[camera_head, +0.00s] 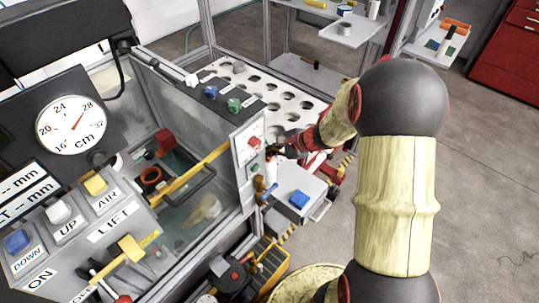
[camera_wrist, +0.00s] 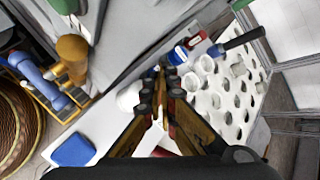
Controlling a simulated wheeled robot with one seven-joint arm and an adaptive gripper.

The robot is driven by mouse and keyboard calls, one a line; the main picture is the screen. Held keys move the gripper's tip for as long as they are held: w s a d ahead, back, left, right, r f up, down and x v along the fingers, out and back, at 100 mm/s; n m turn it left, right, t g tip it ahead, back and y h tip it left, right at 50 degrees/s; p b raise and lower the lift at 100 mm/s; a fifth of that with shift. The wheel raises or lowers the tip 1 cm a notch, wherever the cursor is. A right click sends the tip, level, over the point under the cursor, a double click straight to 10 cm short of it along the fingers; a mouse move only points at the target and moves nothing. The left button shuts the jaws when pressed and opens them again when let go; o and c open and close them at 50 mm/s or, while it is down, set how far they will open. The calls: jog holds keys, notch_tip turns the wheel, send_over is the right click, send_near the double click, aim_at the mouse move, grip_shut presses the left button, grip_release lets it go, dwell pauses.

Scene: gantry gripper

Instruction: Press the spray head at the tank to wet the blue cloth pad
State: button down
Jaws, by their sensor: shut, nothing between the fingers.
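The blue cloth pad (camera_head: 299,199) lies flat on a small white table (camera_head: 285,182) beside the tank. It also shows at the lower left of the wrist view (camera_wrist: 73,150). An orange-brown fitting (camera_head: 259,184) with blue parts is on the tank's right side; it looks like the spray head, but I cannot tell surely. In the wrist view the fitting (camera_wrist: 72,48) is at the upper left, apart from my fingers. My gripper (camera_head: 272,152) is beside the tank's red-buttoned panel, above and behind the pad. In the wrist view my gripper (camera_wrist: 160,85) is shut and empty.
The glass-walled tank (camera_head: 200,205) fills the left, with a dial (camera_head: 71,125) and LIFT buttons. A white perforated rack (camera_head: 290,104) stands behind my gripper. A yellow-edged crate (camera_head: 268,262) is below the tank's right side. Open floor lies at the right.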

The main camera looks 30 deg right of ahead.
aim_at(268, 159)
jog(key=shift+f+b, duration=0.5)
jog(key=shift+f, duration=0.05)
dwell(0.4)
jog(key=shift+r, duration=0.1)
jog(key=shift+r+p, duration=0.7)
jog(key=shift+r, duration=0.25)
notch_tip(268, 159, up, 6)
jog(key=p, duration=0.4)
dwell(0.8)
